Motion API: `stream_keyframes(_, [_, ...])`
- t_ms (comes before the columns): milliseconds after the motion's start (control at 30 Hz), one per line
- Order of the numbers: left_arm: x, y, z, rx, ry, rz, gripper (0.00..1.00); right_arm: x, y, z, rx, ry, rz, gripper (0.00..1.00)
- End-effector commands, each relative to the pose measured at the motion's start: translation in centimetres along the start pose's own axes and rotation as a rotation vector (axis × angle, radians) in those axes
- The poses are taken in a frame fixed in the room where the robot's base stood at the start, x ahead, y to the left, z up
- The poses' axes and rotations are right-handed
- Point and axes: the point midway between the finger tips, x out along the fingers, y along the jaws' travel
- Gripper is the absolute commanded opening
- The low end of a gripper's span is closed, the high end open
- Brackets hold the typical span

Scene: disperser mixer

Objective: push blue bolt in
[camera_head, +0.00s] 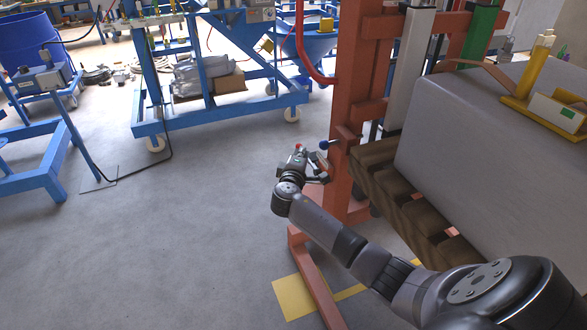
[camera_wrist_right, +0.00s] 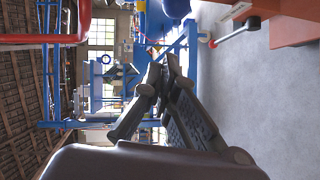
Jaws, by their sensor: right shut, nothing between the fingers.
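The blue bolt (camera_head: 324,144) shows as a round blue knob on a short rod at the side of the red-orange post. In the right wrist view its blue knob (camera_wrist_right: 253,23) is at the upper right. My right gripper (camera_head: 322,168) is just below the knob in the head view, beside the post, and apart from the knob as far as I can see. In the right wrist view its fingers (camera_wrist_right: 160,78) are together with nothing between them. My left gripper is not in view.
The red-orange post (camera_head: 350,190) stands close to the right gripper. Brown wooden beams (camera_head: 385,190) and a large grey block (camera_head: 470,150) are at the right. Blue wheeled frames (camera_head: 215,118) stand at the back. The grey floor (camera_head: 180,230) at the left is clear.

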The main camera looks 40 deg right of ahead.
Motion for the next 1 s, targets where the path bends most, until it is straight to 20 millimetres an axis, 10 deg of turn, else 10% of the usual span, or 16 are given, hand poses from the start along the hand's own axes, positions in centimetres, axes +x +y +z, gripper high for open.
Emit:
stream_keyframes(433, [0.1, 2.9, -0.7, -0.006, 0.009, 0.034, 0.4, -6.7, -0.1, 0.0, 0.001, 0.001, -0.001, 0.0])
stream_keyframes(1000, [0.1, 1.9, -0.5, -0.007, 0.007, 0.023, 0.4, -7.5, 0.0, 0.0, 0.0, -0.001, 0.0, 0.0])
